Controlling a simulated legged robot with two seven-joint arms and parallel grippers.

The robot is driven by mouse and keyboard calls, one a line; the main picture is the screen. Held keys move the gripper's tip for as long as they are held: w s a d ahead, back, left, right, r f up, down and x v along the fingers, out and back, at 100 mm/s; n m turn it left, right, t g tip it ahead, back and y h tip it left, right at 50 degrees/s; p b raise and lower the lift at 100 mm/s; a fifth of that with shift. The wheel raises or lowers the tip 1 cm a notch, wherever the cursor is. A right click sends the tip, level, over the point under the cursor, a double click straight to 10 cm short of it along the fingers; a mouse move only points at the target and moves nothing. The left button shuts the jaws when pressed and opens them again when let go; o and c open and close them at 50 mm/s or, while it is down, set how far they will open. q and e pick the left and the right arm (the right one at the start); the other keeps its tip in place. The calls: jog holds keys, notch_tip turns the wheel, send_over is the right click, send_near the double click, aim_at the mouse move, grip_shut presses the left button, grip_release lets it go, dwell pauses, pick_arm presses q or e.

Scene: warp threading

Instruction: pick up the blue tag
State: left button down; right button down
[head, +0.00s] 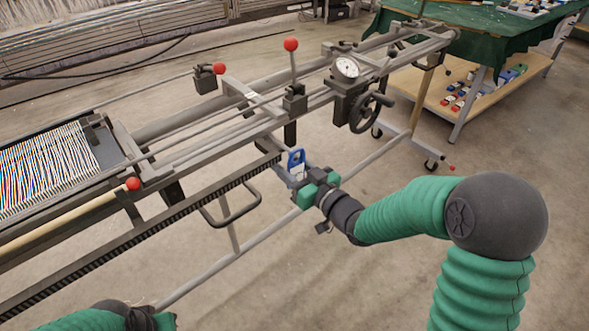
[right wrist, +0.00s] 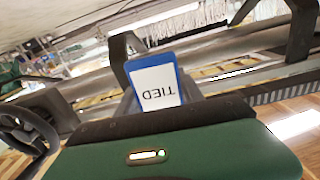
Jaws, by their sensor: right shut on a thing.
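The blue tag (head: 296,158) is a small blue piece with a loop at its top in the head view. In the right wrist view the tag (right wrist: 157,88) shows a white face with the word TIED, upside down in the picture. My right gripper (head: 299,178) is shut on the tag, beside the end of the dark toothed rail. The lower part of the tag is hidden by the gripper. My left arm shows only in part at the bottom left edge of the head view, and its gripper's fingers are not visible.
The metal frame (head: 230,110) has red-knobbed levers (head: 291,46), a dial gauge (head: 347,67) and a handwheel (head: 370,112) near my right gripper. Striped threads (head: 50,165) lie at left. A green-covered table (head: 490,35) stands at the back right. The floor in front is clear.

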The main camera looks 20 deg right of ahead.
jog(key=shift+r+p, duration=0.55)
jog(key=shift+r, duration=0.1)
jog(key=shift+s+d+r, duration=0.15)
jog(key=shift+s+r, duration=0.05)
jog(key=shift+r, duration=0.05)
jog(key=p+v, duration=0.2)
jog(key=v, duration=0.5)
jog(key=shift+s+d, duration=0.2)
jog(key=shift+s, duration=0.15)
jog(key=p, duration=1.4)
send_near(298, 166)
jog(key=v, duration=0.4)
jog(key=shift+s+f, duration=0.1)
jog(key=shift+s, duration=0.25)
